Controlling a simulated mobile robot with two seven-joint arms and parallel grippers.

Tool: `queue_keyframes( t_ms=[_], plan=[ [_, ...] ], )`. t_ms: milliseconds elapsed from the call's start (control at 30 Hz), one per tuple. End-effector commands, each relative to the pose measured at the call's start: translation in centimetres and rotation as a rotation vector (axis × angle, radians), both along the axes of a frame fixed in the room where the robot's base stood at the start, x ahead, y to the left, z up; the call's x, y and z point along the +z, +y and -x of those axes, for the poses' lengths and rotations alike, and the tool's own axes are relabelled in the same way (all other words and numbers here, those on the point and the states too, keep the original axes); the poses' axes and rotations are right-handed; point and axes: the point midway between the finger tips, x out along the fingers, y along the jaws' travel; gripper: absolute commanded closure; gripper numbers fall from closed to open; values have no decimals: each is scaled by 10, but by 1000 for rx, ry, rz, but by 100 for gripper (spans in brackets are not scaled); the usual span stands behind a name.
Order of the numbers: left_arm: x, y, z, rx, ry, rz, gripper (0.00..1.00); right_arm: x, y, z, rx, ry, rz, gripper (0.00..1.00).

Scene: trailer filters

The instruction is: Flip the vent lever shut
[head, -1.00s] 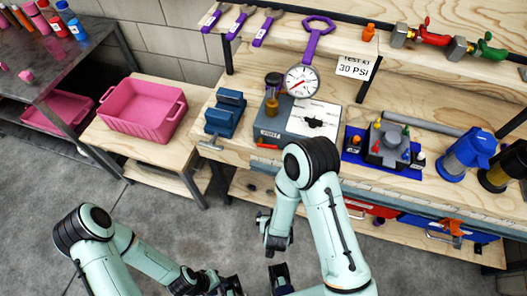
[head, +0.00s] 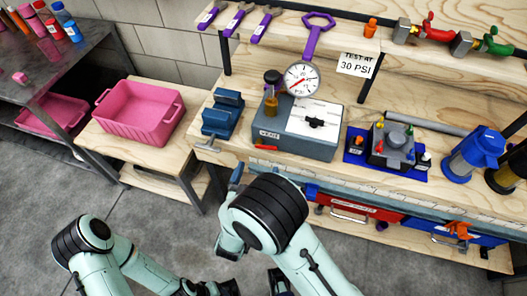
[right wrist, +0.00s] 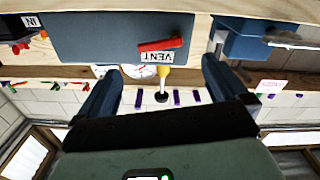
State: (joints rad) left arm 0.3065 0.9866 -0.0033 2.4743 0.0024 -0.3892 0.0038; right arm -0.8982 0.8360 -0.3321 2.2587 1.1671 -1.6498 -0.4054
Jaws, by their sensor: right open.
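The vent lever (head: 265,147) is a small red handle low on the front of the grey test box (head: 305,148), just below its VENT label (head: 268,134). In the right wrist view the scene is upside down, and the red lever (right wrist: 160,45) lies nearly level, slightly tilted, beside the VENT label (right wrist: 157,57). My right gripper (right wrist: 163,65) is open and empty, its fingers framing the lever with a gap before it. In the head view my right gripper (head: 237,175) is partly hidden by my arm, below the bench edge. My left gripper (head: 210,288) is low at the picture's bottom, partly cut off.
A blue vise (head: 222,115) stands left of the box. A blue tray (head: 385,165) of fittings lies to its right. A gauge (head: 302,79) and an amber-bodied part (head: 271,100) rise at the box's back left. A pink bin (head: 138,112) sits on the side table.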

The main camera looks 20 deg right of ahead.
Motion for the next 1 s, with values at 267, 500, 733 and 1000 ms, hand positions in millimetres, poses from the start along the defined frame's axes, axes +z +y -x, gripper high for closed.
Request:
queue_keyframes(
  t_ms=[267,500,733,1000],
  plan=[
    [3,0,1,-1,5,1,57,0,-28,-45,-2,0,0,0],
    [4,0,1,-1,6,0,57,0,-37,-61,2,2,0,0],
    [4,0,1,-1,6,0,57,0,-37,-62,2,2,0,0],
    [4,0,1,-1,6,1,57,-1,-37,-61,2,2,0,56]
  ],
)
